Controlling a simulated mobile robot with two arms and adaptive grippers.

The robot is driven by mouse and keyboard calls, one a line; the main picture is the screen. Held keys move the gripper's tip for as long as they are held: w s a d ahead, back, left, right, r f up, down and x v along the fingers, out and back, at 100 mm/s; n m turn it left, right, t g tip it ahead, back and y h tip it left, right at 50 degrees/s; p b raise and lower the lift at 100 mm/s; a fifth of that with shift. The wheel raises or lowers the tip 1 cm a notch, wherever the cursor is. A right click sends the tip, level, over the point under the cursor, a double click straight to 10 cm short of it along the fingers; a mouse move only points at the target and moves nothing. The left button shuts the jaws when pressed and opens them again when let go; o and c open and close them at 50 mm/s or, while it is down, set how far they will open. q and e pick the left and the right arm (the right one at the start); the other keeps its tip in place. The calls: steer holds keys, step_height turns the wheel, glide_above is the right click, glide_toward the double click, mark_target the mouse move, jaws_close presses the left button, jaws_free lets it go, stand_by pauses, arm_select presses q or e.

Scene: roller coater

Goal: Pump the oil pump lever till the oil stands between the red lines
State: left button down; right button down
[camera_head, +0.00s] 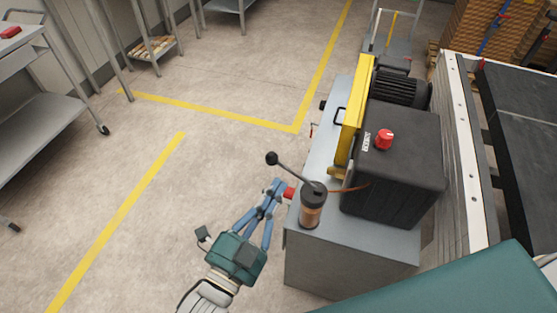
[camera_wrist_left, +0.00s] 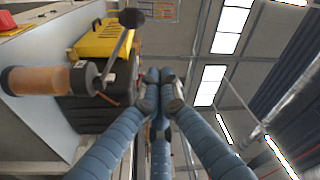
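The oil pump (camera_head: 312,196) stands on the near left part of the grey cabinet top, with a black cap and a clear cylinder holding amber oil (camera_wrist_left: 40,81). Its lever (camera_head: 291,172) slants up and left to a black ball knob (camera_head: 271,158); the knob also shows in the wrist view (camera_wrist_left: 131,18). The red lines and the exact oil level cannot be made out. My left gripper (camera_head: 278,187) is beside the cabinet edge, left of the pump and below the knob, apart from the lever. Its blue fingertips are drawn together (camera_wrist_left: 160,91) with nothing visible between them. My right gripper is not in view.
A black box with a red knob (camera_head: 384,139), a yellow guard (camera_head: 355,110) and a motor (camera_head: 402,88) stand behind the pump. A small red part (camera_head: 289,193) is close to the left fingertips. The floor (camera_head: 190,190) left of the cabinet is clear.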

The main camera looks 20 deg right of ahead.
mark_target(278, 163)
arm_select(q)
steer(key=w+d+p, duration=0.1)
steer(key=w, duration=0.1)
steer(key=w+d+f+p, duration=0.1)
steer(key=w, duration=0.2)
steer(key=w+d+p, duration=0.1)
steer(key=w, duration=0.2)
steer(key=shift+w+d+f, duration=0.1)
steer(key=shift+f, duration=0.05)
steer(key=shift+f, duration=0.1)
